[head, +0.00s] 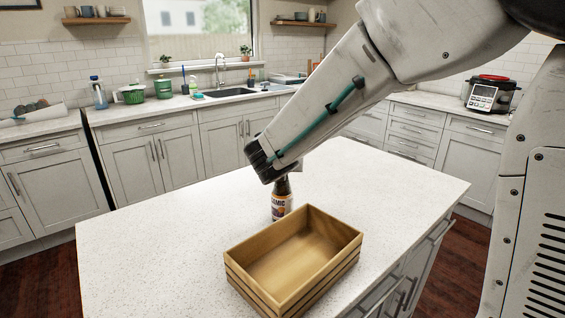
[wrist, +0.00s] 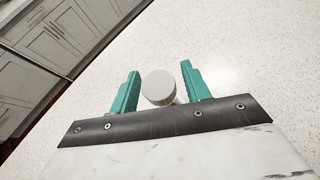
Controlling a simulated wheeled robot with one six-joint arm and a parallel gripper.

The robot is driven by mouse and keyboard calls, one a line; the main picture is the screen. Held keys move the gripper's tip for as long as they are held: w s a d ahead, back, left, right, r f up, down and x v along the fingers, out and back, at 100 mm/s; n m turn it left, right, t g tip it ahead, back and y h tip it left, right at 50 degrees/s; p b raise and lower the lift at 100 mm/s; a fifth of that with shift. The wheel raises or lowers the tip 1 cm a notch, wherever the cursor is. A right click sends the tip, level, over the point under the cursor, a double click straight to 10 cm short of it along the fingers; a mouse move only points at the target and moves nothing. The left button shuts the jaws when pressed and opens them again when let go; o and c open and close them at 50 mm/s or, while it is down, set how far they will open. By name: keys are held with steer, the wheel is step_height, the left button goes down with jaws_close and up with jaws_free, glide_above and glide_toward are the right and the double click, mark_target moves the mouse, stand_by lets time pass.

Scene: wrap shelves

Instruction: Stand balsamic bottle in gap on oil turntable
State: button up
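The balsamic bottle (head: 281,207), dark with a printed label, stands upright on the white island counter just behind a wooden crate. Its upper part is hidden by my arm in the head view. In the wrist view its pale round cap (wrist: 158,86) shows from above, between the two teal fingers of my gripper (wrist: 159,84). The fingers are spread with a narrow gap on each side of the cap, so my gripper looks open around the bottle. My gripper's fingers are hidden in the head view. No oil turntable can be made out in either view.
The open wooden crate (head: 240,272) is empty and sits near the island's front edge. The rest of the island top (head: 150,235) is clear. Back counters hold a sink (head: 232,92), a green canister (head: 163,88), a blue-capped bottle (head: 98,93) and a cooker (head: 490,95).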

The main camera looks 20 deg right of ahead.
steer(key=shift+r, duration=0.15)
steer(key=shift+s+a+r, duration=0.15)
steer(key=shift+s+r, duration=0.05)
steer(key=shift+s, duration=0.05)
steer(key=v, duration=1.1)
steer(key=s+d+f+m+g+h, duration=0.15)
steer(key=s+d+m+g, duration=0.35)
steer(key=s+d+m, duration=0.75)
steer(key=s+f+m+g+y, duration=0.1)
steer(key=s+m+g+y, duration=0.1)
steer(key=s+m, duration=0.6)
steer(key=s+a+f+m+g+y, duration=0.1)
steer(key=s+f+m+g+y, duration=0.1)
steer(key=s+m, duration=0.6)
steer(key=shift+a+f+m+g+y, duration=0.2)
steer(key=shift+m+g+y, duration=0.3)
steer(key=shift+m+y, duration=0.8)
